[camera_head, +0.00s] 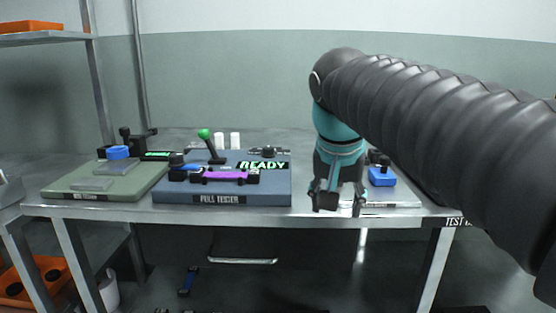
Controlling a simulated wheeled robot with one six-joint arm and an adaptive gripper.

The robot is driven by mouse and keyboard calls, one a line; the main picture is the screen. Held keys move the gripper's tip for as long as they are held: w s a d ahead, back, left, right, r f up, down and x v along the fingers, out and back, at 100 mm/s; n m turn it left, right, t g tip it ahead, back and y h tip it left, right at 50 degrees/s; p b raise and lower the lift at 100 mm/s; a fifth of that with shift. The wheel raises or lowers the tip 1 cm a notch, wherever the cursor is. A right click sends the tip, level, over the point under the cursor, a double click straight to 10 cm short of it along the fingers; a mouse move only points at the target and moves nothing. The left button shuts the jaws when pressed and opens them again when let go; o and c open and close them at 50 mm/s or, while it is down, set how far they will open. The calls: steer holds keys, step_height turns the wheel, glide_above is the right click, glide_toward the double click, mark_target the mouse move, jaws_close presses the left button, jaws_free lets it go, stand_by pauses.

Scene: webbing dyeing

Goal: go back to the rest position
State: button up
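My gripper (337,200) hangs pointing down at the front edge of the metal table (135,212), just right of the blue-grey pull tester (270,188). Dark parts show at its lower end, but I cannot make out whether the fingers are apart or hold anything. My ribbed dark arm comes in from the right and covers the table's right end. A purple strip (225,176) lies across the front of the pull tester. The tester's display (263,165) reads READY, and its green-knobbed lever (205,134) stands up, slightly tilted.
A green board (72,187) with a blue roll (117,152) stands at the left. A pale plate with a blue block (382,177) lies right of my gripper, partly hidden. Two white cylinders (227,140) stand behind the tester. A shelf (45,38) is at upper left.

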steer(key=s+d+f+n, duration=0.1)
steer(key=s+d+f, duration=0.1)
steer(key=s+f, duration=0.5)
steer(key=s+d+f+n+t+y, duration=0.1)
steer(key=s+d+f+n, duration=0.1)
steer(key=s+f, duration=0.6)
step_height(320, 180, down, 4)
steer(key=shift+d+r+t, duration=0.1)
steer(key=shift+d+t, duration=0.2)
steer(key=shift+d, duration=0.55)
